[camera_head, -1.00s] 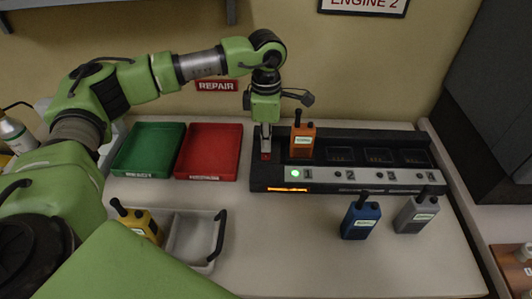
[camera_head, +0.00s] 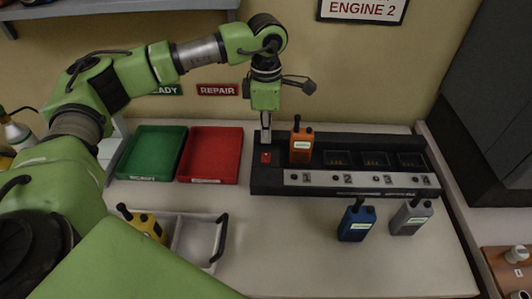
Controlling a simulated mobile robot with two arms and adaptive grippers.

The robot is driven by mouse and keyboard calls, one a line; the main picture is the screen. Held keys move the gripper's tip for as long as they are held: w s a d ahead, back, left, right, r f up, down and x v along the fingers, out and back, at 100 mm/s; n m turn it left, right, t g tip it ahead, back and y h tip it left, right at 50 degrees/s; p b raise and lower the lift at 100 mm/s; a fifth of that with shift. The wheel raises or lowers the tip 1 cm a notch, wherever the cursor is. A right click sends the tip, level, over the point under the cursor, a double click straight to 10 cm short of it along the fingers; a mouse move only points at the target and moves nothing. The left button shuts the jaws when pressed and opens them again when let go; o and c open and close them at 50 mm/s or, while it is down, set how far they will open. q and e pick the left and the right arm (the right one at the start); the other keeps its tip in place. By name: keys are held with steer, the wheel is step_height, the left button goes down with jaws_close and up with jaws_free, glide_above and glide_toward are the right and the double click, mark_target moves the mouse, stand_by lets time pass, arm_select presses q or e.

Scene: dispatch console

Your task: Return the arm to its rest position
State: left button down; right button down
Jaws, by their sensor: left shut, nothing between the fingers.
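My left arm (camera_head: 195,55) reaches in from the left, with its elbow low at the left edge and its wrist bent downward at the back wall. My left gripper (camera_head: 265,138) points down, shut and empty, just above the red switch (camera_head: 265,157) at the left end of the black charger (camera_head: 330,188). I cannot tell whether it touches the switch. An orange radio (camera_head: 301,144) stands upright in the charger's first slot, just right of the gripper. My right gripper is not in view.
A blue radio (camera_head: 357,222) and a grey radio (camera_head: 410,217) stand in front of the charger. A yellow radio (camera_head: 147,224) is in a white tray (camera_head: 196,241). A green tray (camera_head: 150,152) and a red tray (camera_head: 210,153) lie left of the charger. The front right table (camera_head: 400,265) is clear.

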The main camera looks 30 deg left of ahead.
arm_select(q)
steer(key=shift+r, duration=0.85)
